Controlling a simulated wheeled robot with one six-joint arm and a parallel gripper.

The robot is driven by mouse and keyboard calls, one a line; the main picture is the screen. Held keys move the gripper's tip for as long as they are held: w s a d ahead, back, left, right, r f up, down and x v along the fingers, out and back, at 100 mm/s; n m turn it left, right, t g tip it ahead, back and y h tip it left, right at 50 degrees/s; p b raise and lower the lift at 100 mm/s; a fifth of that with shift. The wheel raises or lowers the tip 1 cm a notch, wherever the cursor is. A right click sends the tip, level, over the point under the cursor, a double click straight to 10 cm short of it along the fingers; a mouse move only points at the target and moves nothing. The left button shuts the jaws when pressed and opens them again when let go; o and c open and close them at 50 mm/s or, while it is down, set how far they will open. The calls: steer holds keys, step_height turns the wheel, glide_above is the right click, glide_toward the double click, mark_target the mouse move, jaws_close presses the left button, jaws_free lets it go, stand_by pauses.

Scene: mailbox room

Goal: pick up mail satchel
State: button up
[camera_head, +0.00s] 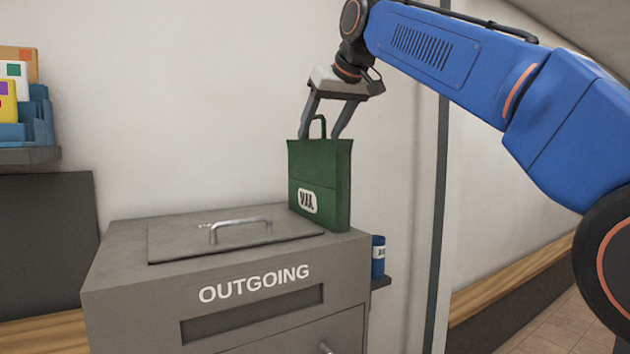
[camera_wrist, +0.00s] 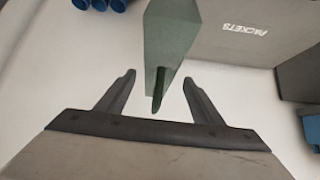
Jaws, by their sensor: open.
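The mail satchel (camera_head: 322,175) is a green upright bag with a white label and a thin dark handle (camera_head: 318,124) on top. It stands on the right end of the grey OUTGOING box. My gripper (camera_head: 319,134) points down over it, its two fingers spread at the top edge of the satchel, one on each side of the handle. In the wrist view the satchel (camera_wrist: 168,42) is seen from above, its handle (camera_wrist: 157,104) between the open fingers (camera_wrist: 158,78). I see gaps between handle and fingers.
The OUTGOING box (camera_head: 135,262) has a lid with a metal handle (camera_head: 240,226) left of the satchel. A blue can (camera_head: 378,257) stands on a small shelf at right. A shelf with a blue mail holder (camera_head: 38,118) is at left. The wrist view shows a grey PACKETS box (camera_wrist: 245,50).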

steer(key=x, duration=0.5)
steer(key=shift+w+r, duration=0.15)
steer(key=shift+c, duration=0.6)
jaws_close()
